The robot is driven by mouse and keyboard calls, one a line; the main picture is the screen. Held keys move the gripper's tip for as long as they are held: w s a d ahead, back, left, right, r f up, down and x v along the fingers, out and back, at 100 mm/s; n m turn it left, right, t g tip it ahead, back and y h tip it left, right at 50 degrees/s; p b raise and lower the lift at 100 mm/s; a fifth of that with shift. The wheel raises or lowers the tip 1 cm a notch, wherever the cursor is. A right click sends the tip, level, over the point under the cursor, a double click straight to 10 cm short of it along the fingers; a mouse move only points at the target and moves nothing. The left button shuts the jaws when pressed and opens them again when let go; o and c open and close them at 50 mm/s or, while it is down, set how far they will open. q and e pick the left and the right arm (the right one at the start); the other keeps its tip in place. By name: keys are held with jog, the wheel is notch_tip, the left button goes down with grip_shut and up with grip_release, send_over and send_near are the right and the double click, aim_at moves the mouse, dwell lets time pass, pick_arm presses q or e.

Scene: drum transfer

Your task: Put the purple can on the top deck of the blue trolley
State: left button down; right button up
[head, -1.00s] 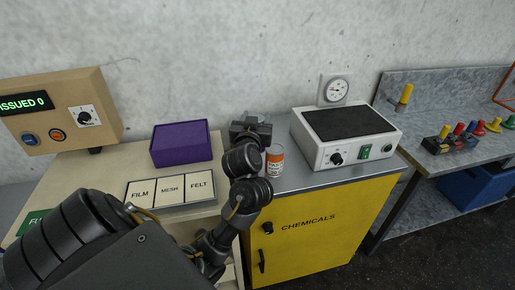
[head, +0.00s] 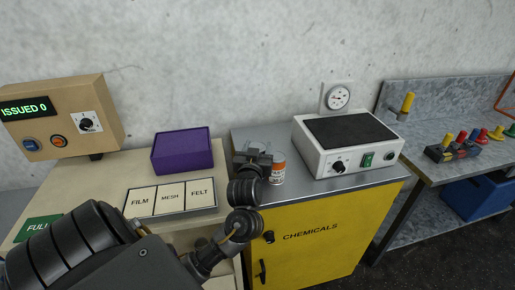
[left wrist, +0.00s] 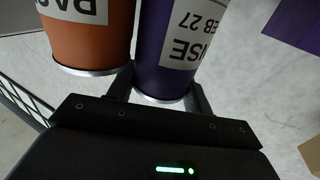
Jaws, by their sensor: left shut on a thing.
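My left gripper (head: 253,160) is at the left edge of the yellow cabinet's top, beside the orange can (head: 277,168). In the left wrist view the gripper (left wrist: 161,92) is shut on the purple can (left wrist: 172,45), with a finger on each side of it. The can has a white label that reads upside down there. The orange can (left wrist: 90,40) stands close on its left. In the head view the gripper hides the purple can. I cannot tell whether the can is lifted. The blue trolley and my right gripper are not in view.
The yellow chemicals cabinet (head: 325,235) carries a white hotplate-like device (head: 330,160) right of the orange can. A purple box (head: 182,150) and a FILM, MESH, FELT panel (head: 170,200) are on the left bench. A blue bin (head: 478,197) is under the right bench.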

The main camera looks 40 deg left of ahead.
pick_arm(q)
jog(key=shift+f, duration=0.15)
jog(key=c, duration=0.6)
grip_release()
jog(key=shift+r, duration=0.2)
jog(key=v, duration=1.2)
jog(key=shift+f, duration=0.2)
